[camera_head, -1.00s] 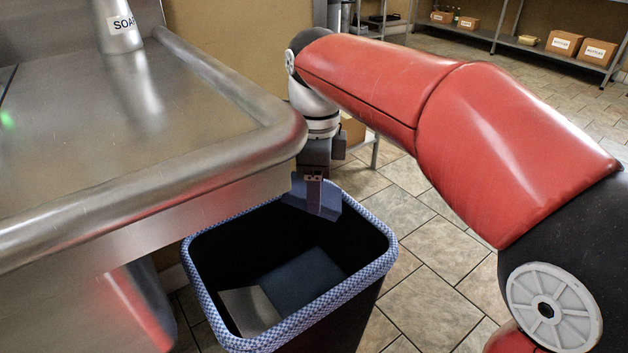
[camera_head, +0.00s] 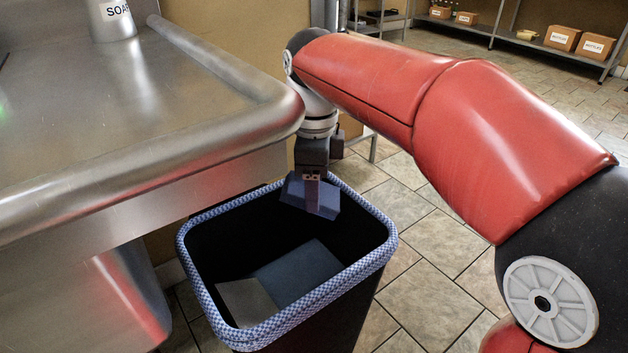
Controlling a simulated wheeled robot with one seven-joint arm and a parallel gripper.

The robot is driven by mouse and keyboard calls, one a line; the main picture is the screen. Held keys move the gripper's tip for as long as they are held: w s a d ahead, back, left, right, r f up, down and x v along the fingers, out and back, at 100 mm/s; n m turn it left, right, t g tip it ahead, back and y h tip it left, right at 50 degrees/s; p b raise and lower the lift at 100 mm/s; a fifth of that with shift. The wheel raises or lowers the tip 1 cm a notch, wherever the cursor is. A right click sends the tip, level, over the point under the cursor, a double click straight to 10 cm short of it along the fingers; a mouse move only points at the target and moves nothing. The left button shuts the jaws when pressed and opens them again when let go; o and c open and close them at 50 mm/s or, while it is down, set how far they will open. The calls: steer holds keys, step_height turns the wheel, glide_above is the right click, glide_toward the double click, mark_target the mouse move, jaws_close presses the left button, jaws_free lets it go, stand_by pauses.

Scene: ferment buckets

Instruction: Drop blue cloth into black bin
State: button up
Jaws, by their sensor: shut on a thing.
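The black bin (camera_head: 365,302) stands on the tiled floor beside the metal counter. Its rim is wrapped in a blue-and-white checked band. My gripper (camera_head: 312,197) is at the bin's far side, pointing down over the opening. It is shut on the blue cloth (camera_head: 296,191), a dark blue, flat, angular piece that hangs at the far rim, inside the outline of the opening. Whether the cloth touches the rim I cannot tell. Inside the bin lie a blue-grey flat piece (camera_head: 298,272) and a lighter grey piece (camera_head: 247,302).
The metal counter (camera_head: 110,130) with a thick rounded edge fills the left and comes close to my wrist. Shelves with cardboard boxes (camera_head: 594,46) are at the back right. Tiled floor (camera_head: 430,262) is open right of the bin.

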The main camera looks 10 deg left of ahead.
steer(key=o, duration=1.3)
steer(key=shift+o, duration=0.2)
steer(key=shift+r, duration=0.1)
stand_by(0.5)
steer(key=shift+r+p, duration=2.95)
